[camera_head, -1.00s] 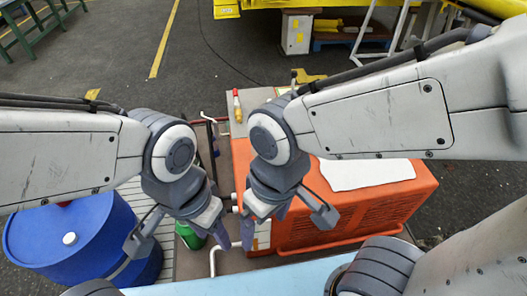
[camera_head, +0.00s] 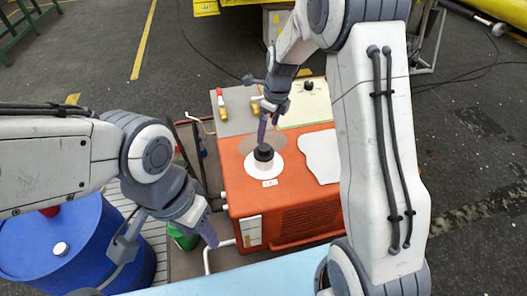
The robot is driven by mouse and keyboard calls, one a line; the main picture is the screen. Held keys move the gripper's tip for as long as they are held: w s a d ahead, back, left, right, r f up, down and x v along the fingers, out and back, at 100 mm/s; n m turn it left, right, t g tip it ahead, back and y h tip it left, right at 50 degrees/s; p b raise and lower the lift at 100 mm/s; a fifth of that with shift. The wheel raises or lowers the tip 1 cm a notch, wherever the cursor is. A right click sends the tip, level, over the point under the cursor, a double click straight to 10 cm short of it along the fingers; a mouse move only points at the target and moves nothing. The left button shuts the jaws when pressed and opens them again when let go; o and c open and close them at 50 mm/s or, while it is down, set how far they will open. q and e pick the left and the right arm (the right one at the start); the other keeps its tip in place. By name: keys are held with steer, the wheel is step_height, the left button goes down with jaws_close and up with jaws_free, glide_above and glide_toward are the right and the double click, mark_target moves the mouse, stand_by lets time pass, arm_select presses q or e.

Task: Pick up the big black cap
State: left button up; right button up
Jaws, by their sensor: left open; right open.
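A black cap (camera_head: 264,153) sits on a white cylindrical piece over a white round disc (camera_head: 281,172), on top of the orange box (camera_head: 233,187). My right gripper (camera_head: 262,132) points down from above, with a purple fingertip just above or beside the cap. Whether it touches the cap cannot be told. The gripper is open, and its other finger is partly hidden. My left gripper (camera_head: 170,240) is open and empty at the lower left, between the blue drum and the orange box.
A smaller black piece (camera_head: 308,85) sits on a pale board (camera_head: 312,115) behind the cap. A white sheet (camera_head: 317,155) lies right of the cap. The blue drum (camera_head: 75,235) stands at left.

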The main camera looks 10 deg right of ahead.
mark_target(264, 147)
steer(key=f, duration=0.3)
steer(key=w+f, duration=0.1)
steer(key=f, duration=0.3)
steer(key=a+f+p, duration=0.1)
steer(key=f, duration=0.2)
steer(key=shift+w+f, duration=0.15)
steer(key=shift+c, duration=0.3)
steer(key=c, duration=1.2)
